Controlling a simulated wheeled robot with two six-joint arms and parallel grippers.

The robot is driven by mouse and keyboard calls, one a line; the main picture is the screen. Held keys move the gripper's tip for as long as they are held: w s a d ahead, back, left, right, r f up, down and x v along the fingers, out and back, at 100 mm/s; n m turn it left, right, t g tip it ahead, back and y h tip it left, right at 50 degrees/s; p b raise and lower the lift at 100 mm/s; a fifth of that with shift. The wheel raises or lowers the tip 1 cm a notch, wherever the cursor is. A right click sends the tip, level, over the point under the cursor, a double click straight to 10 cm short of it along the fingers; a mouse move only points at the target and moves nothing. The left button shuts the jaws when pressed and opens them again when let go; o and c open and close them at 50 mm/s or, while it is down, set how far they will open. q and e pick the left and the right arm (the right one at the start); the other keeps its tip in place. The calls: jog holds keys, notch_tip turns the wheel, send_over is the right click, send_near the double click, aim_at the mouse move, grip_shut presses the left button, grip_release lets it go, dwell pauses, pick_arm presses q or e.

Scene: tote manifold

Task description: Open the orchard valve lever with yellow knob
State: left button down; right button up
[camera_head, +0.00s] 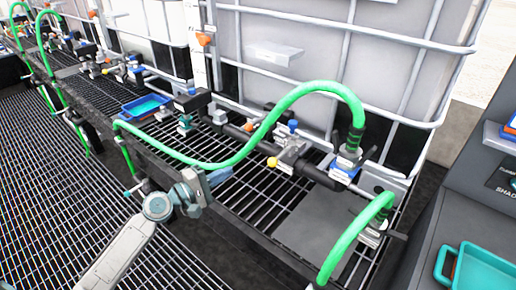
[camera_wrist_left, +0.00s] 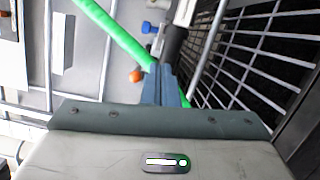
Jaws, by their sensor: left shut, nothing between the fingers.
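The yellow knob (camera_head: 272,162) sits at the end of a short lever on a grey valve (camera_head: 293,153) on the black manifold pipe, in front of the tote. The knob points toward the near left side. My left gripper (camera_head: 222,176) is left of the knob and apart from it, close to the green hose. In the left wrist view its fingers (camera_wrist_left: 165,88) are together with nothing between them. An orange-looking round knob (camera_wrist_left: 136,76) shows just left of the fingertips there; I cannot tell which knob it is. My right gripper is not in view.
A green hose (camera_head: 263,124) arches over the manifold beside the lever. An orange knob (camera_head: 248,127) and blue caps are close by. Caged white totes (camera_head: 390,60) stand behind. A teal tray (camera_head: 146,105) sits farther left; a teal bin (camera_head: 485,270) stands at right.

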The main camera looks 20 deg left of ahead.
aim_at(282, 154)
pick_arm(q)
jog(key=w+d+r+p, duration=0.2)
jog(key=w+d+p, duration=0.4)
jog(key=d, duration=0.3)
jog(key=shift+w+d+r, duration=0.25)
jog(key=shift+d+r, duration=0.15)
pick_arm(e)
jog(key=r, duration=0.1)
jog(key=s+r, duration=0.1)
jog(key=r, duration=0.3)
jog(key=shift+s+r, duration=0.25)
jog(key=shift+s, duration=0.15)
pick_arm(q)
jog(key=shift+a, duration=0.1)
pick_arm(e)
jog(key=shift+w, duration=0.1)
